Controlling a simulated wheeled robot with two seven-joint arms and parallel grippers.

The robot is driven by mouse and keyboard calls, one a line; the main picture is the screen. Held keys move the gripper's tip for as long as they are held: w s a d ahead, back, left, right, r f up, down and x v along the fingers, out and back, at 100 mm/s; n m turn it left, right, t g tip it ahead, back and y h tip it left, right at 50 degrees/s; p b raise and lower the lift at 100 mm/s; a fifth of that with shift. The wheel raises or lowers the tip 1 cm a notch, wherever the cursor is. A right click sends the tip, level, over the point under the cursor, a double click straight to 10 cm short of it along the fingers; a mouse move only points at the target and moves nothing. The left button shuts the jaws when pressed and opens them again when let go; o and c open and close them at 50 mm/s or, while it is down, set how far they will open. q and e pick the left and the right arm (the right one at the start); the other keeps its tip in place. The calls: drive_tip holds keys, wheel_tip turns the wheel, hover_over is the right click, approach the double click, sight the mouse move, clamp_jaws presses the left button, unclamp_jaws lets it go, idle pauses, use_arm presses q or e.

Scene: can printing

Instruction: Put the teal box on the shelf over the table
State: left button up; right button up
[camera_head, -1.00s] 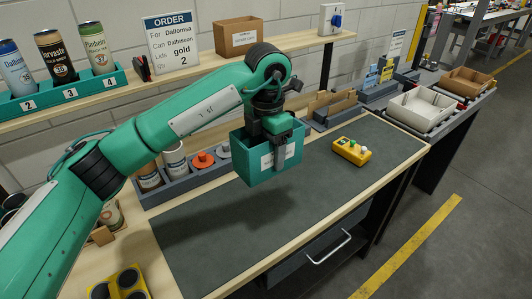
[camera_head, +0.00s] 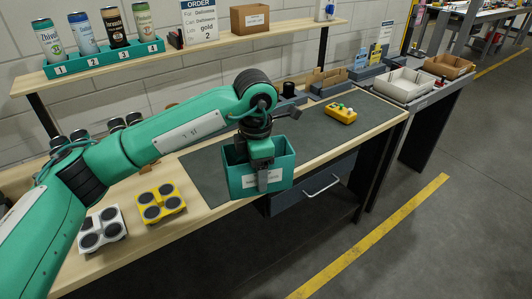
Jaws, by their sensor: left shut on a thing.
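The teal box (camera_head: 284,170) is an open-topped bin with a white label on its front. My left gripper (camera_head: 262,180) is shut on its near wall and holds it upright. The box hangs in front of the table's near edge, at about table height. The shelf (camera_head: 290,32) is a long wooden board over the back of the table. My right gripper is not in view.
On the shelf stand a teal rack (camera_head: 104,60) of several numbered cans, an order sign (camera_head: 199,21) and a cardboard box (camera_head: 249,17). Bare shelf shows right of the cardboard box. The table holds a yellow button box (camera_head: 341,113) and yellow (camera_head: 160,202) and white (camera_head: 101,229) holders.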

use_arm(q)
drive_tip(key=s+a+f+m, duration=0.5)
drive_tip(key=f+m, duration=0.2)
drive_tip(key=f, duration=0.2)
drive_tip(key=s+a+f+m, duration=0.5)
drive_tip(key=a+f+m, duration=0.1)
drive_tip(key=f, duration=0.4)
drive_tip(key=s+a+f+m, duration=0.5)
drive_tip(key=s+f+m, duration=0.1)
drive_tip(key=f+m, duration=0.2)
drive_tip(key=shift+a+f+m, duration=0.3)
drive_tip(key=shift+a+f, duration=0.1)
drive_tip(key=shift+f, duration=0.3)
